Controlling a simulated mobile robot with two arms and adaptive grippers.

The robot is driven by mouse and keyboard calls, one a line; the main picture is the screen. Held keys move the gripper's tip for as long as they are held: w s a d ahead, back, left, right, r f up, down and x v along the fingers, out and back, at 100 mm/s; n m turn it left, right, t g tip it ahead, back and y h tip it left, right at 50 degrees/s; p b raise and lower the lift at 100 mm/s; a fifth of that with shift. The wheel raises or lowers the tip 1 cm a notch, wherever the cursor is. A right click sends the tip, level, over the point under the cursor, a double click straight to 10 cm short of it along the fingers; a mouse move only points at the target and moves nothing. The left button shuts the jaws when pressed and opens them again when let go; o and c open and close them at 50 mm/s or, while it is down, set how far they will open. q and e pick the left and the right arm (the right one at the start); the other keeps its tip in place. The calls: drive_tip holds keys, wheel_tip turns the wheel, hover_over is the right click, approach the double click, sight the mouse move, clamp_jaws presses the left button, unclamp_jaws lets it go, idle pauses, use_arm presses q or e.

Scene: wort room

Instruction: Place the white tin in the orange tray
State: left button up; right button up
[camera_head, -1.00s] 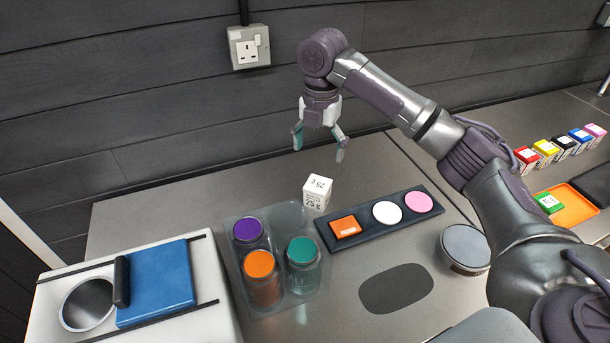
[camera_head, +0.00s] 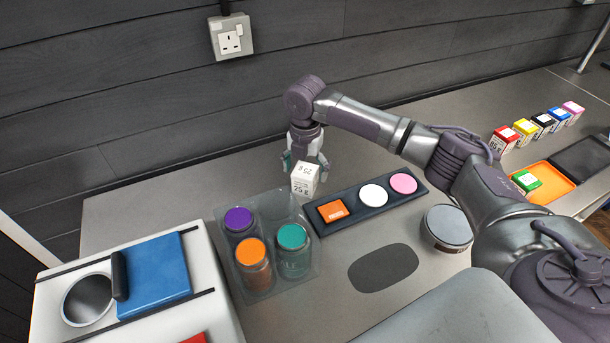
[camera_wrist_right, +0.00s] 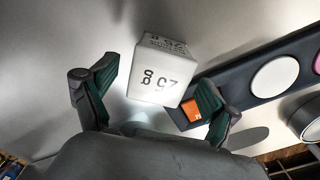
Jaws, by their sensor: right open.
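The white tin (camera_head: 305,180) is a small cube marked 25 g, standing on the steel worktop behind the jar tray. My right gripper (camera_head: 304,160) is open just behind it, its lower part hidden by the tin. In the right wrist view the tin (camera_wrist_right: 160,72) lies ahead between the two spread fingers of the right gripper (camera_wrist_right: 155,85), with no clear contact. The orange tray (camera_head: 555,184) is on the right side of the worktop and holds a green-topped tin (camera_head: 525,181). My left gripper does not show.
A clear tray (camera_head: 313,268) with purple, orange and teal-lidded jars stands in front of the tin. A dark holder (camera_head: 352,204) with orange, white and pink pieces is to its right. A round grey-topped container (camera_head: 448,226), a black tray (camera_head: 585,158) and a row of colored tins (camera_head: 541,125) lie further right.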

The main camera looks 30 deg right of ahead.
wheel_tip(320, 180, down, 2)
drive_tip(key=shift+r, duration=0.1)
drive_tip(key=c, duration=1.4)
